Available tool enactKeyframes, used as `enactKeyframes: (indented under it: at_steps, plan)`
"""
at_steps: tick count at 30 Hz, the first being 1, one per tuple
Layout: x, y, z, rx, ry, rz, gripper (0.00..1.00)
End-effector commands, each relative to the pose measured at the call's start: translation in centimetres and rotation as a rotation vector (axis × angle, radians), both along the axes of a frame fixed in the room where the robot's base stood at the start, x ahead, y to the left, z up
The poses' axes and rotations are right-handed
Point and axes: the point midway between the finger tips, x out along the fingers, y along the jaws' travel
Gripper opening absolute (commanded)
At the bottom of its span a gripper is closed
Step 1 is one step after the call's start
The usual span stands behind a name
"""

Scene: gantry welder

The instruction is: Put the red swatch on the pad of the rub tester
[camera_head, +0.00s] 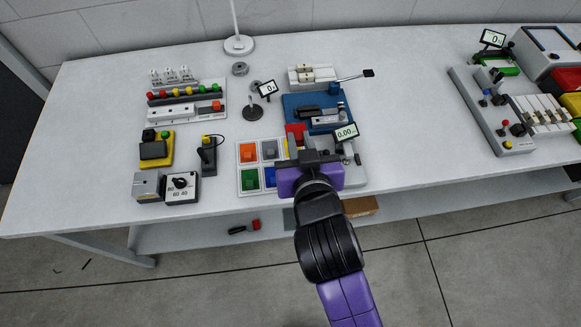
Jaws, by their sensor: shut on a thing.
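The red swatch (294,130) shows just beyond my gripper's fingers, near the front edge of a blue-based device. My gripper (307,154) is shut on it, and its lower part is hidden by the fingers. The blue-based device (294,103) looks like the rub tester. It carries a black block (308,112) and a grey part with a small lever. I cannot make out the pad clearly. A white swatch tray (240,170) stands left of my gripper, with orange, grey, green and blue swatches in view. My gripper hides the tray's right side.
A grey instrument with a 0.00 display (345,132) stands close right of my gripper, partly hidden. A white clamp with a long lever (310,75) stands behind the blue device. Yellow and black gadgets (155,150) are at left.

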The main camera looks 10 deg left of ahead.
Motion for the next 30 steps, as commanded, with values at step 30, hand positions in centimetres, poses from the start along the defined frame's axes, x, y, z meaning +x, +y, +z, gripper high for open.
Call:
enactKeyframes:
  at_steps: [30]
  plan:
    - [0.0, 0.0, -16.1, 0.0, -0.001, 0.0, 0.0]
